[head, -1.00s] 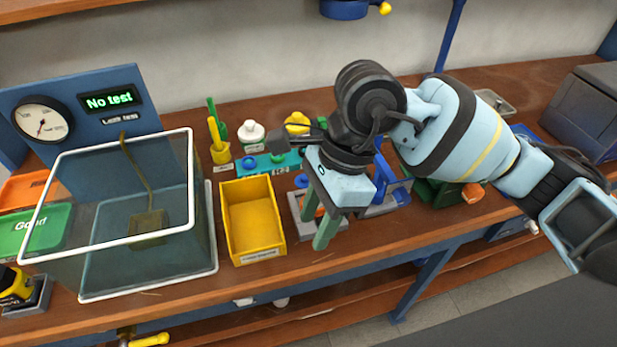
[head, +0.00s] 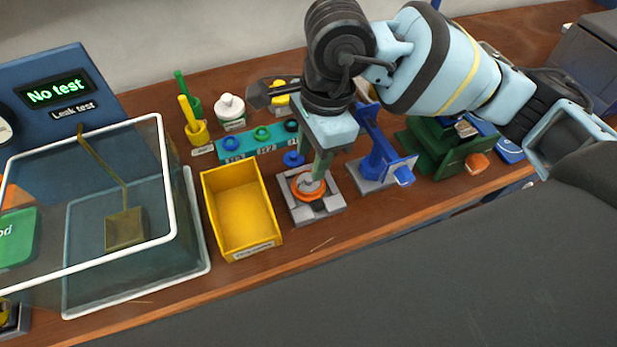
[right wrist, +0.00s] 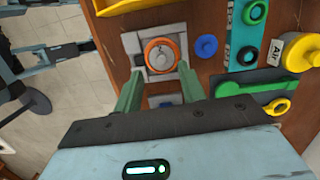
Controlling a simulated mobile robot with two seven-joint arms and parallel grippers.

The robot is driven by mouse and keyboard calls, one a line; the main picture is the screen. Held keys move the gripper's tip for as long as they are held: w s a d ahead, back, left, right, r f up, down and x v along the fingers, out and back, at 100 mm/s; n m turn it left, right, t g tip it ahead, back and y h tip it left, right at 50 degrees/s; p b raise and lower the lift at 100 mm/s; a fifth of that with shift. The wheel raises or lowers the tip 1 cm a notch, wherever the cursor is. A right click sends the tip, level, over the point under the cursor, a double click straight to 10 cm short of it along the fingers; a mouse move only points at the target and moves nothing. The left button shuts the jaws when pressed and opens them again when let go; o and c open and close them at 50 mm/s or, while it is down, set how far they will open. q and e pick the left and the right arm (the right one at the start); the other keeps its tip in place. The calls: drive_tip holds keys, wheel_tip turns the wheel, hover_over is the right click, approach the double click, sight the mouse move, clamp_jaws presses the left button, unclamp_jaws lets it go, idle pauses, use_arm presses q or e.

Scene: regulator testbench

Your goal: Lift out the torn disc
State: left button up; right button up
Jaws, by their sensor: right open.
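An orange ring (head: 299,194) with a grey round piece inside sits in a grey block fixture (head: 325,208) on the bench. In the right wrist view the ring (right wrist: 173,44) surrounds a grey disc-like centre (right wrist: 159,56) with a small knob or stem. I cannot make out a tear. My right gripper (head: 317,175) points down over the fixture, its green fingers open. In the right wrist view the open fingers (right wrist: 157,80) lie to either side, just short of the ring, with nothing between them. One finger partly hides the ring in the head view. My left gripper is not in view.
A yellow bin (head: 208,206) stands left of the fixture, and a glass-sided tank (head: 190,235) farther left. A blue clamp-like stand (head: 382,150) and a green device (head: 440,150) are close on the right. A teal rack (head: 241,154) with rings lies behind. Bare bench lies in front.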

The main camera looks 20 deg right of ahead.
sight(309, 178)
drive_tip(key=shift+a+f, duration=0.1)
drive_tip(key=shift+f, duration=2.45)
drive_tip(key=shift+f, duration=0.1)
clamp_jaws()
